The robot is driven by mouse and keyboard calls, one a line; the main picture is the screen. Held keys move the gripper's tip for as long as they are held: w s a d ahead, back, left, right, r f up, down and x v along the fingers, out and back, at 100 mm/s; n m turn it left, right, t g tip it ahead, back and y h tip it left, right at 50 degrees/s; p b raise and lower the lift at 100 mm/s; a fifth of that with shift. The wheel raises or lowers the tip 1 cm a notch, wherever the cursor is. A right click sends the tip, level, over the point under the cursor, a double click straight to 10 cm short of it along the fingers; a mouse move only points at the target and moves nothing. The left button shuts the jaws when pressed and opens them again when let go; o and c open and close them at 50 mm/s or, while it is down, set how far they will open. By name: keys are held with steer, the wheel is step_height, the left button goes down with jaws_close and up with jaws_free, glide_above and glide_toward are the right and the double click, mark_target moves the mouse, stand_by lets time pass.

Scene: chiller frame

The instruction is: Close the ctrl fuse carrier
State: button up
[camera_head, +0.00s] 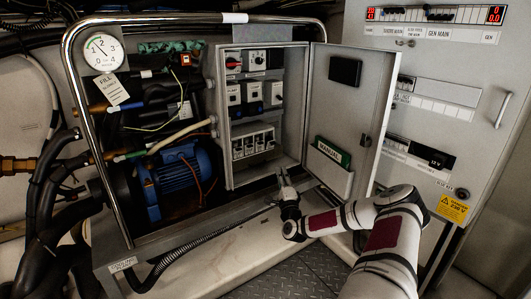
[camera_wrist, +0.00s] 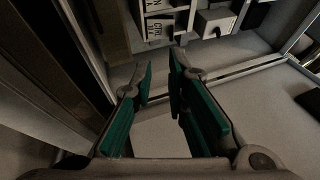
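The row of white fuse carriers (camera_head: 253,142) sits low inside the open grey control box in the head view. In the wrist view, a white carrier (camera_wrist: 157,30) with a sideways label that seems to read CTRL is at the top, ahead of my fingers. I cannot tell clearly how far it is tilted open. My gripper (camera_head: 281,179) is below and in front of the row, near the box's lower edge. In the wrist view my gripper (camera_wrist: 158,72) is open, with a gap between its green-padded fingers. It holds nothing and is apart from the carriers.
The box door (camera_head: 345,105) stands open to the right, with a green manual (camera_head: 332,152) in its pocket. A white block (camera_wrist: 214,22) juts out right of the labelled carrier. Breakers (camera_head: 252,95) sit above the row. A metal tube frame (camera_head: 80,130) and blue motor (camera_head: 178,172) stand left.

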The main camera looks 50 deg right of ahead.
mark_target(273, 144)
steer(key=shift+t, duration=0.3)
steer(key=b+x, duration=0.1)
steer(key=x, duration=0.3)
steer(key=r+b+x, duration=0.1)
steer(key=x, duration=0.4)
steer(key=b+x, duration=0.1)
steer(key=x, duration=0.3)
steer(key=shift+d+r, duration=0.1)
steer(key=shift+r, duration=0.15)
